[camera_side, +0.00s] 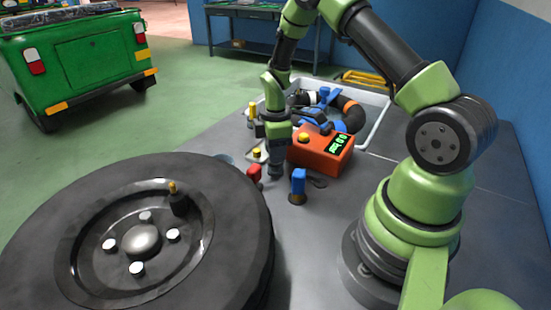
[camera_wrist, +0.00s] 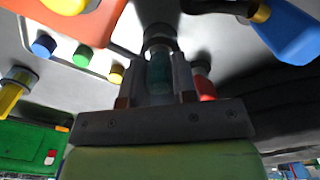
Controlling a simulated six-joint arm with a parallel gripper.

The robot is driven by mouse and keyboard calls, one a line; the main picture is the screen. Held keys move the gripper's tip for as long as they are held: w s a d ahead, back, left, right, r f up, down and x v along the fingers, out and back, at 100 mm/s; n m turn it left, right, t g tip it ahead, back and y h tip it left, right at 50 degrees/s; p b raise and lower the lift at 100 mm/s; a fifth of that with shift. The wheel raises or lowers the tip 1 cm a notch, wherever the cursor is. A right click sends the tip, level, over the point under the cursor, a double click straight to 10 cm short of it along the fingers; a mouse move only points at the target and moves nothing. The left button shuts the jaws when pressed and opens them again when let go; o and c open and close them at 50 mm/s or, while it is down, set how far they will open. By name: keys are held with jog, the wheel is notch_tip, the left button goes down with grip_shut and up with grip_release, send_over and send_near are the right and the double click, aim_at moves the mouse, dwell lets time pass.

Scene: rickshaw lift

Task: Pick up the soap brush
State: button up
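My gripper (camera_wrist: 160,82) points down at the grey tabletop, just right of the big tyre in the side view (camera_side: 276,160). A dark teal, upright, rounded thing (camera_wrist: 160,70) stands between its two fingers, with a dark round end. It looks like the handle of the soap brush, but its bristles do not show clearly. The fingers lie close along both its sides; whether they press on it I cannot tell. In the side view the fingers and lower arm hide most of it.
A blue-handled tool (camera_side: 298,182) and a red one (camera_side: 254,173) stand close by. A white tray (camera_side: 376,121) holds a hose. The large tyre (camera_side: 235,215) fills the left front.

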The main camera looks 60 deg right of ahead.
jog(key=shift+c, duration=0.6)
notch_tip(320, 180, up, 9)
jog(key=shift+w, duration=0.1)
jog(key=w+a+f+t+y, duration=0.1)
jog(key=w+a+t+y, duration=0.15)
jog(key=w+a, duration=0.5)
jog(key=shift+t+h, duration=0.25)
jog(key=shift+t, duration=0.2)
jog(key=shift+w+d+f, duration=0.15)
jog(key=shift+w+f, duration=0.15)
jog(key=shift+f, duration=0.7)
jog(key=shift+w+d+f, duration=0.15)
jog(key=shift+w+f, duration=0.15)
jog(key=shift+f, duration=0.7)
jog(key=shift+w+d+f, duration=0.15)
jog(key=shift+w+f, duration=0.15)
jog(key=shift+f, duration=0.7)
jog(key=shift+f, duration=0.65)
notch_tip(320, 180, up, 7)
